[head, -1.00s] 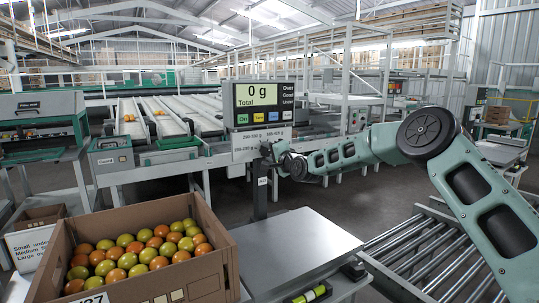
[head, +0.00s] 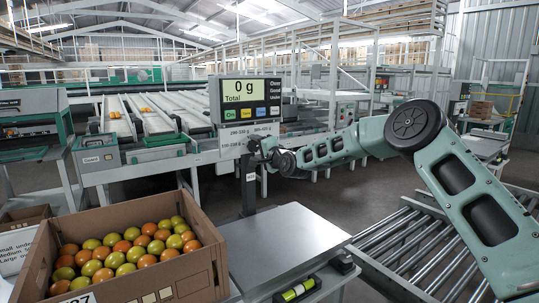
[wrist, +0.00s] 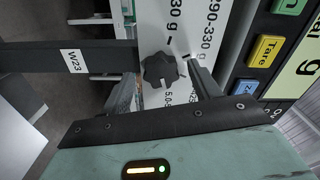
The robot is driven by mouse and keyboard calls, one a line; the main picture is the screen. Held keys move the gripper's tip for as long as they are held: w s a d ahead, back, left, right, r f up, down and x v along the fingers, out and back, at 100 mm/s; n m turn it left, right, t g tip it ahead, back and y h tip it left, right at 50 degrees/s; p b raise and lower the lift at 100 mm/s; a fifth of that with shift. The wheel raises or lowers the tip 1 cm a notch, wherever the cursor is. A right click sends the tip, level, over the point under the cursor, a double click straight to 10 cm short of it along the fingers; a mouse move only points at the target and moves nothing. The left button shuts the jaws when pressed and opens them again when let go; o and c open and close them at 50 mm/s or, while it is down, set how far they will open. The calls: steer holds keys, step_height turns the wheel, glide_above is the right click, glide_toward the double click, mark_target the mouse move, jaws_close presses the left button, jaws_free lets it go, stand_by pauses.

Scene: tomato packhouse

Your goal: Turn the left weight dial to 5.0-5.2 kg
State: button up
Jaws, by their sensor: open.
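The dial is a dark, lobed knob (wrist: 158,70) on a white plate (wrist: 185,22) printed with weight ranges. In the wrist view it sits between the two fingers of my open gripper (wrist: 163,72). Small gaps seem to show on both sides, and I cannot tell whether a finger touches it. Print reading "5.0-5" lies beside the knob, partly hidden by a finger. The knob's exact setting is not readable. In the head view my gripper (head: 258,152) is at the plate (head: 232,141) under the display (head: 251,101), which reads 0 g, and covers the knob.
A dark post labelled W23 (wrist: 100,60) carries the plate. The grey scale platform (head: 275,245) is empty. A carton (head: 205,262) of red and green tomatoes stands to its left. A roller conveyor (head: 405,245) is to the right. Coloured buttons (wrist: 264,50) sit close to the gripper.

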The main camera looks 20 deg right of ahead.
steer(key=v, duration=1.7)
steer(key=s+a+f+n+g, duration=0.4)
steer(key=s+a+n+g, duration=0.1)
steer(key=s+a, duration=0.35)
steer(key=s+a+f+n+g, duration=0.3)
steer(key=s+a+n+g, duration=0.15)
steer(key=s+a, duration=0.35)
steer(key=s+f+n+g+h, duration=0.1)
steer(key=s+f+n+g, duration=0.2)
steer(key=s, duration=0.9)
steer(key=s+d+n+g+h, duration=0.2)
steer(key=s+n, duration=0.1)
steer(key=s, duration=0.7)
steer(key=s+d+n+g+h, duration=0.2)
steer(key=s+d+n+g, duration=0.15)
steer(key=s, duration=0.55)
step_height(320, 180, up, 16)
steer(key=p, duration=1.5)
steer(key=shift+s+a+t, duration=0.25)
steer(key=shift+s+t, duration=0.05)
steer(key=shift+t, duration=0.1)
